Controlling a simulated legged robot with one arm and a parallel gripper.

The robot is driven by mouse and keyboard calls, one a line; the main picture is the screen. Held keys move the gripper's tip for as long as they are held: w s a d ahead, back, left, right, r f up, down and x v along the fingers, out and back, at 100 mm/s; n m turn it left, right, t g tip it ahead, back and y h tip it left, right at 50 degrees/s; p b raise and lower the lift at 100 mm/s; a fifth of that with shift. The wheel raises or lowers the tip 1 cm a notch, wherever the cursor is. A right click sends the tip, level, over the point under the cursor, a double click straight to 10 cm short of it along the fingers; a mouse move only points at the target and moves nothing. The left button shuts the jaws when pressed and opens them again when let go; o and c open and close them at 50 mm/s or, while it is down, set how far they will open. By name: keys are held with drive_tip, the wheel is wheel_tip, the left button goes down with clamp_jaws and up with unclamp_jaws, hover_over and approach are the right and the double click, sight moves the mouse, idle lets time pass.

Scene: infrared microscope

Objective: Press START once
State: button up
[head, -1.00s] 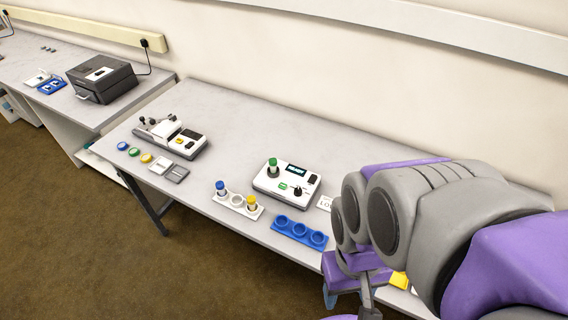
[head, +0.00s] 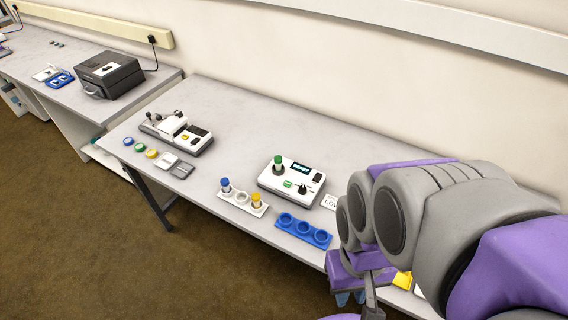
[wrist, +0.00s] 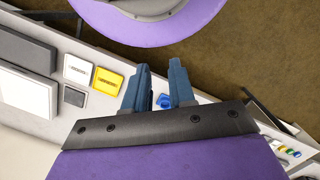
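A white instrument (head: 265,182) stands on the long bench in the head view. It has a green-topped vial (head: 278,163) in it, a lit dark display (head: 300,168), a small green button (head: 288,184) and a dark knob. The lettering on the button is too small to read. My gripper (head: 350,298) is low at the right of the head view, partly hidden by my arm, in front of the bench edge and apart from the instrument. In the wrist view my gripper (wrist: 160,72) has its two blue fingers apart with nothing held.
In front of the instrument are a white rack (head: 242,202) with coloured vials and a blue three-well rack (head: 303,231). Another white device (head: 176,132) stands left. A yellow tile (wrist: 107,80) and white tile (wrist: 78,68) lie by my gripper.

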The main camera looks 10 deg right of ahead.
clamp_jaws()
idle(1.2)
